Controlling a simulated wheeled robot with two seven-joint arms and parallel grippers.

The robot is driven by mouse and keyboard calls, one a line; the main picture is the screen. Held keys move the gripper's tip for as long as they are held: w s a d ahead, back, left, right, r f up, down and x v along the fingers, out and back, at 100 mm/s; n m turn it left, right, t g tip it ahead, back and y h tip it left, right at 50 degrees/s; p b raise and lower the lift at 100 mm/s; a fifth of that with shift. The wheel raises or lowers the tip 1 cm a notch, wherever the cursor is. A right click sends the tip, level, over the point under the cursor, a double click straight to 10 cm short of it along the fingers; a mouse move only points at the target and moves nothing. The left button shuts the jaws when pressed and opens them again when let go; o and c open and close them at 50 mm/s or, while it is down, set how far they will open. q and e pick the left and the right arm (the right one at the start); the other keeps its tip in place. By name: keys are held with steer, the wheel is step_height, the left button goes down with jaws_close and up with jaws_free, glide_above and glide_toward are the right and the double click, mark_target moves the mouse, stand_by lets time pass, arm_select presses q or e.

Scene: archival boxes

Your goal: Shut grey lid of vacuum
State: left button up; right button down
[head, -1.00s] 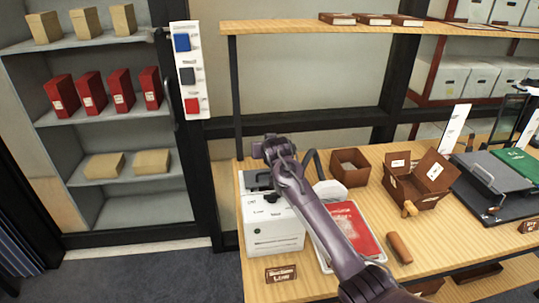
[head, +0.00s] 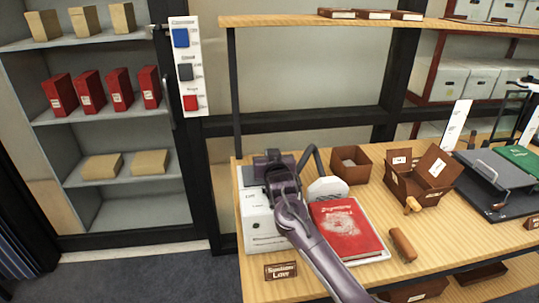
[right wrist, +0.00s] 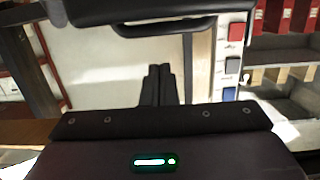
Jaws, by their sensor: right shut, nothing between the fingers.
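The vacuum is a white box (head: 262,225) at the left end of the wooden table in the head view. A dark hose (head: 311,160) rises behind it and bends toward a white rounded piece (head: 327,189). My right gripper (head: 268,162) is over the top of the box, its arm crossing the front. In the right wrist view its dark fingers (right wrist: 157,85) are together and empty. A dark grey part with a black handle (right wrist: 165,28) crosses the top of that view, apparently the lid. My arm hides much of the lid, so its angle and any contact are unclear. My left gripper is out of view.
A red book (head: 345,228) lies on a white tray right of the vacuum. A small brown box (head: 350,166), an open brown box (head: 420,180) and a wooden handle (head: 403,244) are farther right.

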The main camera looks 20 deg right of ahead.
stand_by(0.3)
steer(key=v, duration=0.3)
steer(key=f+v, duration=0.1)
steer(key=v, duration=0.2)
steer(key=shift+s+a+f, duration=0.1)
steer(key=shift+s+f, duration=0.1)
steer(key=shift+s, duration=0.3)
steer(key=shift+s+a+f, duration=0.15)
steer(key=shift+s+a, duration=0.1)
steer(key=shift+s, duration=0.35)
steer(key=shift+f, duration=0.1)
